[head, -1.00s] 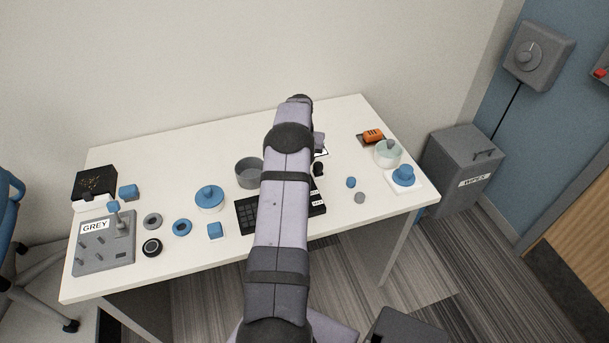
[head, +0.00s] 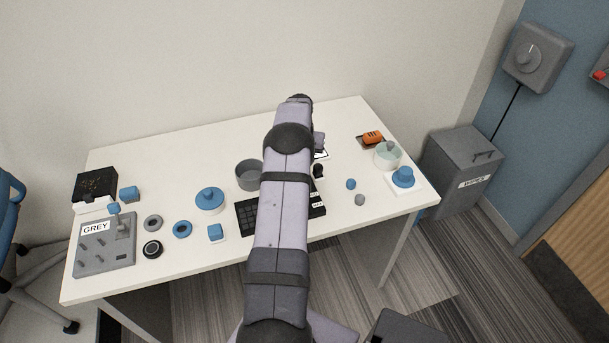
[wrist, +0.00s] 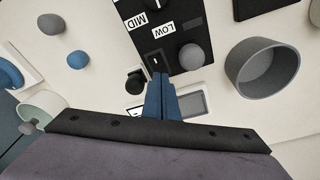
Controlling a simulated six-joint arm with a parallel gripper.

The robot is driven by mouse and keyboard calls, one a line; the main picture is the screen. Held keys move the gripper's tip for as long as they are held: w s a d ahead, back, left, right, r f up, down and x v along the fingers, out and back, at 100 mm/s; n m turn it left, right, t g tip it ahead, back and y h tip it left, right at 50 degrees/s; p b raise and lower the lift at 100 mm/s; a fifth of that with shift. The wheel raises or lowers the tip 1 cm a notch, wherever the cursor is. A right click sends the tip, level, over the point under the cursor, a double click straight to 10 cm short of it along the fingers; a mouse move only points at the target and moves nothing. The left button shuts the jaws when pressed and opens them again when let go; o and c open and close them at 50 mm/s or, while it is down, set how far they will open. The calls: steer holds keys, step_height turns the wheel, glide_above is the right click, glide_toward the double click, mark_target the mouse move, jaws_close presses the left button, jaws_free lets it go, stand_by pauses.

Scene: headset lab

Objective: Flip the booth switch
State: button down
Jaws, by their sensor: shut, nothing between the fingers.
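A black panel (wrist: 152,22) with "MID" and "LOW" labels fills the top middle of the wrist view. A small dark switch with a pale mark (wrist: 156,62) sits near its lower end. My gripper (wrist: 159,76) has its blue fingers together, with nothing seen between them. The tips are right at the switch in the picture; I cannot tell whether they touch it. A grey round knob (wrist: 191,57) is on the panel's right side. In the head view my arm covers part of the panel (head: 250,215) and hides my fingers. No label reading "booth" is legible.
A grey bowl (wrist: 268,66) and a black knob-like piece (wrist: 135,82) are close to the fingers. A white-framed grey pad (wrist: 194,104) lies near them. In the head view, a grey peg board (head: 104,258) stands left; a glass bowl (head: 387,158) stands right.

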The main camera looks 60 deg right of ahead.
step_height(320, 180, up, 6)
steer(key=p, duration=0.2)
steer(key=shift+f+p, duration=0.25)
steer(key=shift+p, duration=0.15)
steer(key=shift+w, duration=0.1)
steer(key=w+a+r+n, duration=0.25)
steer(key=w+a, duration=0.25)
steer(key=a, duration=0.4)
steer(key=w+a+r+n+y, duration=0.1)
steer(key=w+a+r+n, duration=0.2)
steer(key=a, duration=0.6)
steer(key=w+a+r+n, duration=0.1)
steer(key=w+a+r, duration=0.2)
steer(key=w+a, duration=0.5)
steer(key=s+a+r+n, duration=0.1)
steer(key=s+a+n, duration=0.15)
steer(key=a, duration=0.55)
steer(key=s+a+n, duration=0.1)
steer(key=s+a, duration=0.2)
steer(key=a, duration=0.6)
steer(key=s+a+n, duration=0.5)
steer(key=s+a, duration=0.7)
steer(key=s, duration=0.1)
step_height(320, 180, down, 21)
steer(key=b, duration=2)
steer(key=shift+a+y, duration=0.2)
steer(key=shift+y, duration=0.2)
